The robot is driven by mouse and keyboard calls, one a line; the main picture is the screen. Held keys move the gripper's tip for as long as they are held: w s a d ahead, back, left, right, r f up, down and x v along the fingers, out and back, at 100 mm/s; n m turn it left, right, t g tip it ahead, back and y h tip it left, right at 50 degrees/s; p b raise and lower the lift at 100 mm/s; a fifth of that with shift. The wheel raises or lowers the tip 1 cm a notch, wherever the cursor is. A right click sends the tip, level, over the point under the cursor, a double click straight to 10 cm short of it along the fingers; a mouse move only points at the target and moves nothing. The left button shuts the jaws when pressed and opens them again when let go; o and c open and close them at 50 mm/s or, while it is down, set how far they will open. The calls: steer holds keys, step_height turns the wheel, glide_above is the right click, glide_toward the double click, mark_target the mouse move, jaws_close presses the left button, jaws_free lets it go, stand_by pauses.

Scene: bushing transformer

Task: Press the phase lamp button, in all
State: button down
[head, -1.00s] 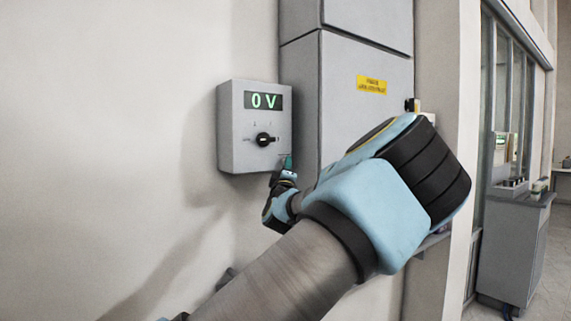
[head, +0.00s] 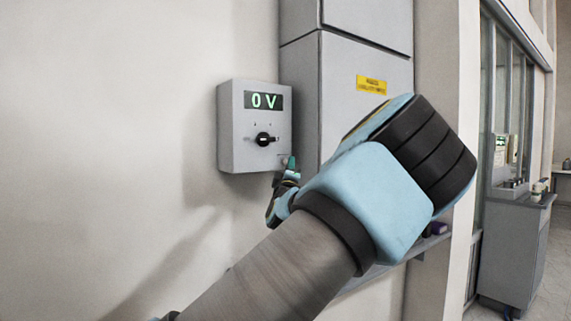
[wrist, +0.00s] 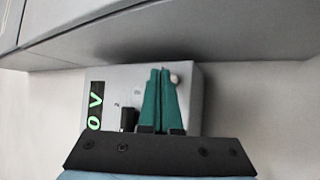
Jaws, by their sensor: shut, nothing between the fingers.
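A grey wall box (head: 235,125) carries a green display reading 0 V (head: 263,101) and a black rotary knob (head: 263,139). The box also fills the middle of the wrist view (wrist: 195,105). A small pale round button (wrist: 174,79) sits at one end of its face, just right of my fingertips there. In the head view it is a tiny spot at the box's lower right. My gripper (head: 291,161) is at that corner, its teal fingers closed together and empty. The fingers (wrist: 160,71) overlap the box face in the wrist view; I cannot tell whether they touch it.
A tall grey cabinet (head: 345,125) with a yellow label (head: 371,85) stands directly right of the box. A shelf edge with a small purple thing (head: 438,228) lies behind my arm. A grey console (head: 515,240) stands far right. The wall left of the box is clear.

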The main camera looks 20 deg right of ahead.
steer(key=shift+s+d+b, duration=0.25)
steer(key=shift+s+b, duration=0.05)
steer(key=shift+s, duration=0.95)
steer(key=shift+s+d+b, duration=0.2)
steer(key=shift+s+b, duration=0.05)
steer(key=shift+s, duration=0.95)
